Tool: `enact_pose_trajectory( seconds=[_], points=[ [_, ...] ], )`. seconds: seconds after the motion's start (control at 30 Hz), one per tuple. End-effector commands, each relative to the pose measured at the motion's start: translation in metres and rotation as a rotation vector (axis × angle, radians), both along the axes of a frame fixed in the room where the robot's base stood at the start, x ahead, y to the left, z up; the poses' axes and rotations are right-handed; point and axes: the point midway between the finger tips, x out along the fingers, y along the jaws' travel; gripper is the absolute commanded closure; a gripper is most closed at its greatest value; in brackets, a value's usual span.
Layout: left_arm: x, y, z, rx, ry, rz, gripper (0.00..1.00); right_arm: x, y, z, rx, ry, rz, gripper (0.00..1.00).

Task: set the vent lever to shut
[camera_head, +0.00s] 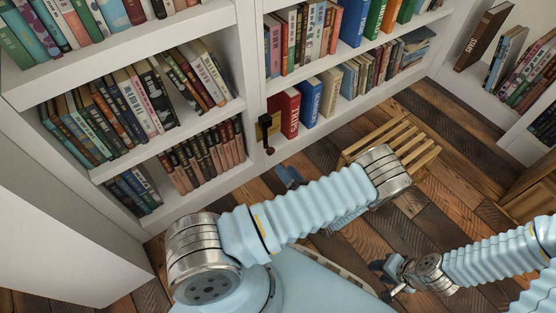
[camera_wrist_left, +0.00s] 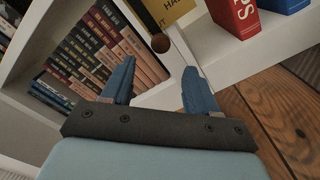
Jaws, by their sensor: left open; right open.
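The vent lever (camera_head: 265,133) is dark with a round knob at its lower end, on a yellow plate (camera_head: 274,122) on the white upright between shelf bays. In the left wrist view the lever's knob (camera_wrist_left: 161,43) hangs just beyond my fingertips, with the yellow plate (camera_wrist_left: 172,8) cut off at the top edge. My left gripper (camera_head: 288,177) is open and empty, below and in front of the lever; its blue fingers (camera_wrist_left: 160,78) are spread with the knob ahead between them, apart from it. My right gripper (camera_head: 385,277) is open and empty, low over the floor, far from the lever.
White bookshelves (camera_head: 248,60) full of books surround the lever. A red book (camera_head: 285,113) and a blue book (camera_head: 309,103) stand close to its right. A slatted wooden stool or crate (camera_head: 425,155) is on the plank floor (camera_head: 445,112) to the right. Open floor lies between.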

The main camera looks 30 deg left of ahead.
Motion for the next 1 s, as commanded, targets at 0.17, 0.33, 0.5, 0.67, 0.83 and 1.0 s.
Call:
enact_pose_trajectory(
  seconds=[0.17, 0.33, 0.5, 0.67, 0.83, 1.0],
  points=[
    [-0.014, -0.036, 0.0, -0.001, 0.001, -0.003, 0.41, 0.0, 0.0, 0.002, 0.0, -0.001, 0.0, 0.57],
    [-0.022, -0.053, 0.0, 0.0, 0.001, -0.001, 0.41, 0.0, 0.0, 0.002, -0.001, -0.001, 0.0, 0.57],
    [-0.024, -0.056, 0.0, 0.0, 0.001, 0.0, 0.41, 0.0, 0.0, 0.002, -0.001, -0.001, 0.0, 0.57],
    [-0.023, -0.056, 0.0, 0.0, 0.001, 0.001, 0.41, 0.0, 0.0, 0.002, -0.001, -0.001, 0.0, 0.57],
    [-0.023, -0.056, 0.0, 0.0, 0.001, 0.001, 0.41, 0.0, 0.0, 0.002, 0.0, -0.001, 0.0, 0.57],
    [-0.023, -0.056, 0.004, 0.0, 0.001, 0.0, 0.41, 0.0, 0.0, 0.006, 0.0, 0.0, 0.0, 0.57]
  ],
)
